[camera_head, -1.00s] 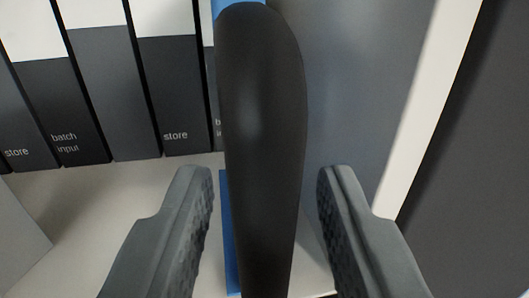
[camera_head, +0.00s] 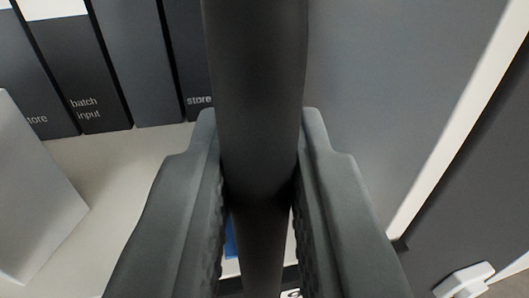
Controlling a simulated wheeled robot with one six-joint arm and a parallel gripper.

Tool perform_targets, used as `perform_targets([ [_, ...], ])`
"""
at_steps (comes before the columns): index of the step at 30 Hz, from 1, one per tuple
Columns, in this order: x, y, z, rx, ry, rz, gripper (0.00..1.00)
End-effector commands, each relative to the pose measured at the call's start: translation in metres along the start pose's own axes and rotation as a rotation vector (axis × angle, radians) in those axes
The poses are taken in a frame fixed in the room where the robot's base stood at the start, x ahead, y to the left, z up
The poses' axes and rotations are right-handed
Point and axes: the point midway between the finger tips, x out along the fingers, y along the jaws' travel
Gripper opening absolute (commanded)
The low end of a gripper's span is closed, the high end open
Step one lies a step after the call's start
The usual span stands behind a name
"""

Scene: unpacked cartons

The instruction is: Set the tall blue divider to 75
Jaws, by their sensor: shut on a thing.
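A thick black handle (camera_head: 257,90) runs down the middle of the camera view. My gripper (camera_head: 260,155) is shut on it, one finger pressed against each side. A narrow strip of blue (camera_head: 229,240) shows low down, beside the handle and behind my left finger. It looks like part of the tall blue divider. The rest of the divider is hidden by the handle and fingers. A black strip with a cut-off white mark (camera_head: 290,293) shows at the bottom edge; I cannot read it.
Dark binders (camera_head: 90,75) with labels such as "batch input" and "store" stand at the upper left on a pale shelf (camera_head: 115,165). A grey-white block (camera_head: 35,195) is at the left. A grey panel (camera_head: 390,90) rises close on the right. A white knob-like part (camera_head: 465,280) is at the lower right.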

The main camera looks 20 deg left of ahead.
Motion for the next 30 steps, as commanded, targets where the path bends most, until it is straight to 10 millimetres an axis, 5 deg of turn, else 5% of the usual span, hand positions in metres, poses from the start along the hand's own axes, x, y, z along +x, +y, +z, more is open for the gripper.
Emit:
perform_targets([
  [3, -0.006, -0.033, 0.000, 0.001, -0.002, -0.005, 0.00],
  [12, -0.017, -0.091, -0.001, -0.001, 0.000, -0.002, 0.00],
  [26, -0.021, -0.104, 0.000, 0.000, -0.001, 0.001, 0.00],
  [27, -0.021, -0.104, 0.000, -0.001, -0.001, 0.001, 0.20],
  [30, -0.021, -0.104, 0.000, -0.001, -0.001, 0.000, 0.36],
])
